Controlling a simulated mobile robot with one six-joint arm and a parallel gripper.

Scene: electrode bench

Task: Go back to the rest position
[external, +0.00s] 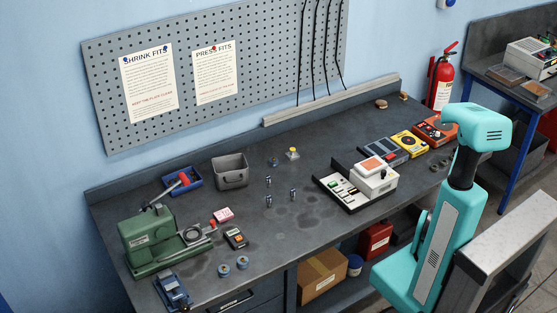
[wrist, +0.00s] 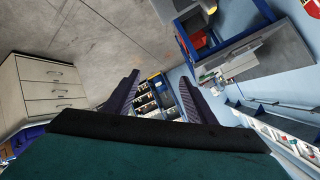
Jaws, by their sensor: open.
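My gripper shows in the wrist view (wrist: 159,77), with its two dark fingers spread apart and nothing between them. In the external view my teal arm stands folded at the right, in front of the bench; the fingers cannot be made out there. The dark grey bench (external: 335,145) is to the left of and behind my arm. The wrist camera looks away from the bench top, across the room's floor (wrist: 105,35).
The bench holds a green press (external: 147,240), a grey bin (external: 230,171), a white device (external: 375,177), a yellow meter (external: 408,144) and small metal cylinders (external: 268,181). A fire extinguisher (external: 440,78) hangs behind my arm. Wrist view: a drawer cabinet (wrist: 45,90) and a blue-framed table (wrist: 245,45).

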